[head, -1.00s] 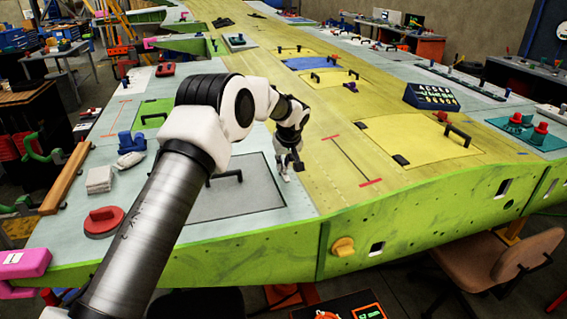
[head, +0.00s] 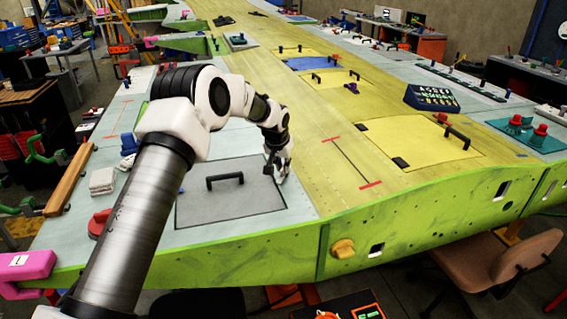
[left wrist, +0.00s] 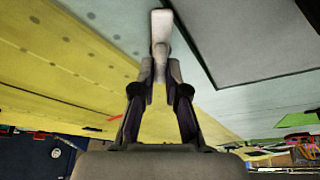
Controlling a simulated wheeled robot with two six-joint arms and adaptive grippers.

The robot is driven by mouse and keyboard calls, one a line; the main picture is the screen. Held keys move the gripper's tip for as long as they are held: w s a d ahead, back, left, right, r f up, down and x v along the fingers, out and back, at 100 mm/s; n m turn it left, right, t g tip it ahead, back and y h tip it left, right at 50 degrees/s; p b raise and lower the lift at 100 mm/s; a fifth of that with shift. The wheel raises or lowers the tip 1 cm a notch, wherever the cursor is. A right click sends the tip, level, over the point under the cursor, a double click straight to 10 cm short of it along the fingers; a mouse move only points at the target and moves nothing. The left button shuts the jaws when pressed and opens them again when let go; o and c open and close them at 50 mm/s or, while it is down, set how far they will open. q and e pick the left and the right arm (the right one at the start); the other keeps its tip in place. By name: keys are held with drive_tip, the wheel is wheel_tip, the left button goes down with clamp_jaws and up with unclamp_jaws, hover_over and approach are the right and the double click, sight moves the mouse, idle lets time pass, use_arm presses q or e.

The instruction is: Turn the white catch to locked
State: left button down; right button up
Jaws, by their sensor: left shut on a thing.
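The white catch (left wrist: 161,32) shows in the left wrist view as a pale lever standing out beyond my fingertips, beside the dark edge of the grey panel. My left gripper (left wrist: 160,75) is shut on it, with one finger on each side. In the head view my left gripper (head: 277,172) is down at the right edge of the grey panel (head: 230,205), and it mostly hides the catch. I cannot read any locked or unlocked mark. My right gripper is in neither view.
A black handle (head: 225,181) stands on the grey panel, left of my gripper. A yellow panel (head: 415,143) with its own black handle (head: 457,137) lies to the right. The yellow strip between is mostly flat, with a red-ended line marked on it.

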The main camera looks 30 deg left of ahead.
use_arm(q)
drive_tip(key=m+h, duration=0.1)
drive_tip(key=m, duration=0.1)
drive_tip(key=shift+a+f+m+b, duration=0.1)
drive_tip(key=shift+f+m+b, duration=0.05)
drive_tip(key=shift+m+b, duration=0.2)
drive_tip(key=m+h+b, duration=0.1)
drive_tip(key=m, duration=0.3)
drive_tip(key=shift+a+m+h+b, duration=0.15)
drive_tip(key=shift+m+h+b, duration=0.1)
drive_tip(key=shift+h+b, duration=0.15)
drive_tip(key=shift+a+m+g+h, duration=0.1)
drive_tip(key=shift+m+g+h, duration=0.45)
drive_tip(key=shift+m, duration=1.35)
drive_tip(key=c, duration=1.2)
unclamp_jaws()
drive_tip(key=shift+w, duration=0.15)
drive_tip(key=v, duration=1.2)
drive_tip(key=shift+a, duration=0.1)
